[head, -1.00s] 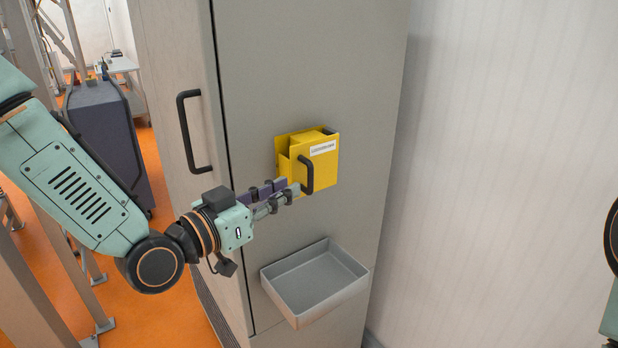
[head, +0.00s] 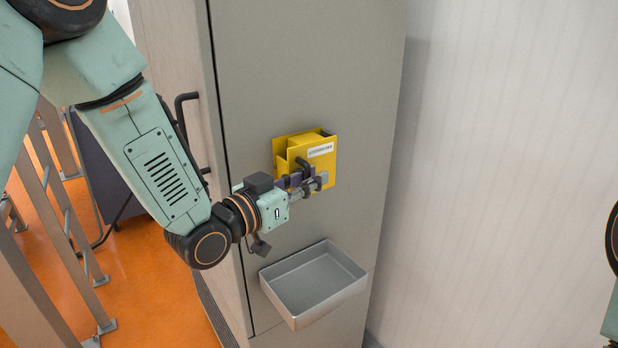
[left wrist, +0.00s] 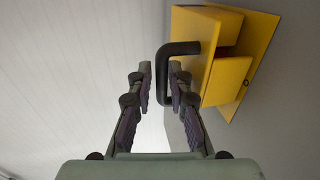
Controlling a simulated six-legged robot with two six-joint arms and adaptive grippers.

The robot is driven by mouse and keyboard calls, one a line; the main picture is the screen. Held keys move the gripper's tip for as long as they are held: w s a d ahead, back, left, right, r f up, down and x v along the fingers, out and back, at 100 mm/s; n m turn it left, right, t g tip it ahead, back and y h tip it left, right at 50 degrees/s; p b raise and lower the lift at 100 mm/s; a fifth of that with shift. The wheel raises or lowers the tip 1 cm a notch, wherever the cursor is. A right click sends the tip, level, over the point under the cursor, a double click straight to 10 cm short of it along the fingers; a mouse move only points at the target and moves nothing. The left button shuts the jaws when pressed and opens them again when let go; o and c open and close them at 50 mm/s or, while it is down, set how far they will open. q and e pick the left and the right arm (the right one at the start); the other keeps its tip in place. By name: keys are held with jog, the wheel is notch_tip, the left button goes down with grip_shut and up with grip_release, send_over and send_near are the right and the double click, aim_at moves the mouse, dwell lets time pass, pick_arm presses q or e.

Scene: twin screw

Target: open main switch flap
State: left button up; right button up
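The yellow main switch box (head: 290,149) is on the front of the grey cabinet. Its yellow flap (head: 322,162) has a white label and a black handle (head: 303,163). My left gripper (head: 318,179) is at the flap, its fingers around the handle's lower part and hiding some of it. In the left wrist view, the handle (left wrist: 164,78) has its long bar between the two fingers (left wrist: 160,80), which are apart, with gaps visible beside the bar. My right gripper is out of view; only a bit of my right arm shows at the right edge.
A grey open tray (head: 313,285) juts from the cabinet (head: 300,60) below the box. A black door handle (head: 185,125) is to the left, partly behind my left arm. A pale wall (head: 500,150) is at right, with free room before it.

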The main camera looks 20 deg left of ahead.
pick_arm(q)
jog(key=shift+a, duration=0.25)
jog(key=shift+w+d, duration=0.1)
jog(key=shift+d, duration=0.15)
grip_shut()
